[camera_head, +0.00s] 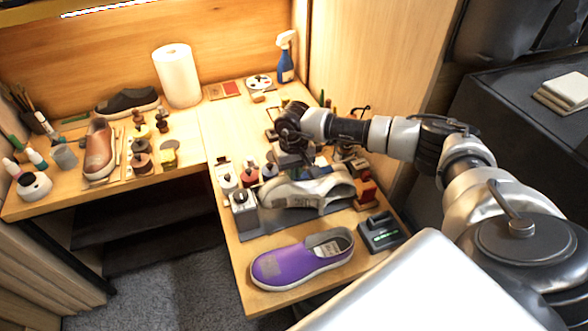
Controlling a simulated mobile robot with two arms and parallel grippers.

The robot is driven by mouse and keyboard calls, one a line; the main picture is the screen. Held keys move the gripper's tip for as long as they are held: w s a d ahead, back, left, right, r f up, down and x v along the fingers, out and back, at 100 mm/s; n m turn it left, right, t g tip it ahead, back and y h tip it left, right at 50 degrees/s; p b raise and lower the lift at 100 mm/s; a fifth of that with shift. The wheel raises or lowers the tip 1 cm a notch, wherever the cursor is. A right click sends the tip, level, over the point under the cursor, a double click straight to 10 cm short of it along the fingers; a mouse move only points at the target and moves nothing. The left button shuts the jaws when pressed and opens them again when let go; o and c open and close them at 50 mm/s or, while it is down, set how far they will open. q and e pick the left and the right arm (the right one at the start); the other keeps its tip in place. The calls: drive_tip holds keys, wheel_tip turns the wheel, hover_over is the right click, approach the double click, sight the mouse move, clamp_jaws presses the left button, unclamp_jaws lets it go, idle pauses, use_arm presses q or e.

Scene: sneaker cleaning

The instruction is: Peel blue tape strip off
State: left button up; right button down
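A pale grey-white sneaker (330,190) lies on a dark mat (254,226) on the right-hand table. My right gripper (297,163) points down over the back edge of this sneaker, close to it; I cannot tell whether it touches. Its fingers are small and dark against the clutter, so their opening does not show. My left gripper is not in view.
A purple slip-on shoe (300,259) lies at the table's front edge, with a dark green-lit device (382,232) to its right. A paper roll (178,76) and a blue spray bottle (286,60) stand behind.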

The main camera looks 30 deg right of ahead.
drive_tip(key=shift+r, duration=0.2)
idle(0.5)
drive_tip(key=shift+s+d+r+p, duration=0.1)
drive_tip(key=shift+s+r+p, duration=0.1)
drive_tip(key=shift+r+p, duration=0.55)
drive_tip(key=shift+s+r+p, duration=0.15)
drive_tip(key=shift+r+p, duration=0.2)
drive_tip(key=shift+r, duration=0.65)
idle(0.4)
wheel_tip(320, 180, up, 4)
drive_tip(key=shift+p, duration=0.85)
